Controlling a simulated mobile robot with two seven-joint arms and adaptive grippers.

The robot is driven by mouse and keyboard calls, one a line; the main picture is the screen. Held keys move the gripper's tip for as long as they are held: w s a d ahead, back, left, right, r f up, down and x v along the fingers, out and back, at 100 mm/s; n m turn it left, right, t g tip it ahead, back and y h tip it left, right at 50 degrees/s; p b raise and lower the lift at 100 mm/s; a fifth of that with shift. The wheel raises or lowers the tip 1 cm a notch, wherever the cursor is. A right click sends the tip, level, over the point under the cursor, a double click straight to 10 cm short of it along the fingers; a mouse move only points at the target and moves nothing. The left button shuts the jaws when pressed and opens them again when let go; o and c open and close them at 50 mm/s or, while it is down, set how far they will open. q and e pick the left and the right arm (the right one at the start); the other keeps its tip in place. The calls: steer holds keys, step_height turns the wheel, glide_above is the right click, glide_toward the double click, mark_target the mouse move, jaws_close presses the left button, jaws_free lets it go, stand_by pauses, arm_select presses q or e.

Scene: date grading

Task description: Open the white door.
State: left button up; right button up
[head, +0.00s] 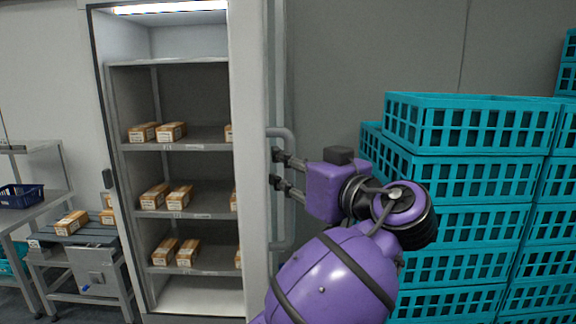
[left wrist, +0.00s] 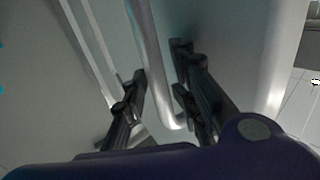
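The white door (head: 250,120) shows steeply from the side in the head view. It stands swung out from the tall cabinet, whose shelves show to its left. A grey bar handle (head: 287,225) is on the door's right-hand face. My left gripper (head: 276,169) is at the handle's upper half, with its fingers pointing left at the door. In the left wrist view the handle (left wrist: 150,60) passes between the two dark, spread fingers of my left gripper (left wrist: 160,90). I cannot tell whether either finger touches it. My right gripper is not in view.
Cabinet shelves (head: 190,143) hold several orange-and-white boxes (head: 171,132). Stacked teal crates (head: 470,125) stand close behind my left arm on the right. A metal stand (head: 95,262) and a table with a dark blue basket (head: 20,197) are at the left.

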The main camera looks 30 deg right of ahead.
arm_select(q)
steer(key=shift+o, duration=0.2)
steer(key=shift+s+r, duration=0.1)
steer(key=shift+r, duration=0.05)
steer(key=s, duration=0.7)
steer(key=shift+s+d, duration=0.15)
steer(key=shift+d, duration=0.2)
